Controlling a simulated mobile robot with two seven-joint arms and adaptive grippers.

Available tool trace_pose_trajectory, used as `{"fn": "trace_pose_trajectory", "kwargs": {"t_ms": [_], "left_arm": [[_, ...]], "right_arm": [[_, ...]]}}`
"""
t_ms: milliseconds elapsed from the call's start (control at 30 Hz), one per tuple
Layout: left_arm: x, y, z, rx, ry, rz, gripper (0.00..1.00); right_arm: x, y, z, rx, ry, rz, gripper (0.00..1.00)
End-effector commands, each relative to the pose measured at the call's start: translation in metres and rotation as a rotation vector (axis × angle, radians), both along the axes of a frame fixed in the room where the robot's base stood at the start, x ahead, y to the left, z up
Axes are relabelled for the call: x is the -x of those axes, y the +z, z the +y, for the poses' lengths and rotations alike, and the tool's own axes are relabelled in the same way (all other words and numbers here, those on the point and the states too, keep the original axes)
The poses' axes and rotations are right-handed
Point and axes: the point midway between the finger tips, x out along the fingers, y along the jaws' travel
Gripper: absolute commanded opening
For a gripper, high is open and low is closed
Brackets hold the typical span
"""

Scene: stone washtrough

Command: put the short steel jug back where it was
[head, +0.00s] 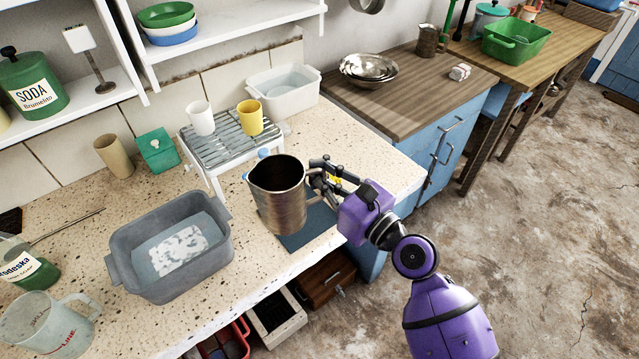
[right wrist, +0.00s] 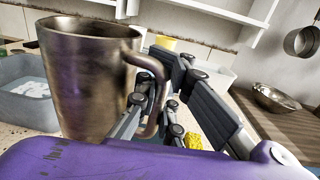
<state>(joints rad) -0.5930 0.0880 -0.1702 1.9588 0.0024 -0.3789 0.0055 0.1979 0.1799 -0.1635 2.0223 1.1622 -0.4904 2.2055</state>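A steel jug (head: 277,205), which I take for the short one, is upright at my right gripper (head: 322,178), near the counter's front edge. In the right wrist view the jug (right wrist: 88,80) fills the left side, and its handle passes between the fingers (right wrist: 160,105). The gripper looks shut on that handle. The jug seems raised over the counter by a blue-grey mat (head: 312,232), which it partly hides; its gap to the surface is hard to judge. Another steel jug (head: 427,40) stands on the far wooden worktop. My left gripper is not in view.
A grey basin (head: 170,250) with water stands left of the held jug. A metal rack (head: 225,135) with a white cup (head: 200,117) and a yellow cup (head: 249,117) is behind it. Something yellow (right wrist: 193,141) lies beyond the fingers. Steel bowls (head: 368,70) sit on the wooden worktop (head: 410,100).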

Motion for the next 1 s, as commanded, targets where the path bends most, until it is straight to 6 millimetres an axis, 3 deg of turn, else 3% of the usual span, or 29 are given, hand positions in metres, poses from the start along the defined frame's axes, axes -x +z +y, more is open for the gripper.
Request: {"fn": "trace_pose_trajectory", "kwargs": {"t_ms": [133, 200, 367, 567, 800, 1000], "left_arm": [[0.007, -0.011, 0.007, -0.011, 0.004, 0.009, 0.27], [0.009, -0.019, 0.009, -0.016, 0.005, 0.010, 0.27], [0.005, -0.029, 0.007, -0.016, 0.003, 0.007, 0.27], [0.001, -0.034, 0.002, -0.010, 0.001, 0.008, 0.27], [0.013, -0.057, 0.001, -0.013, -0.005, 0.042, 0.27], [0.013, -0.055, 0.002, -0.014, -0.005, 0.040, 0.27]], "right_arm": [[-0.038, -0.023, -0.008, 0.002, 0.001, 0.004, 0.00], [-0.047, -0.043, -0.010, 0.000, 0.001, 0.011, 0.00], [-0.066, -0.063, -0.015, -0.001, 0.000, 0.007, 0.00], [-0.076, -0.072, -0.017, -0.002, 0.000, 0.003, 0.00], [-0.080, -0.106, -0.018, -0.002, 0.000, 0.006, 0.00], [-0.081, -0.104, -0.018, -0.001, 0.000, -0.002, 0.00]]}}
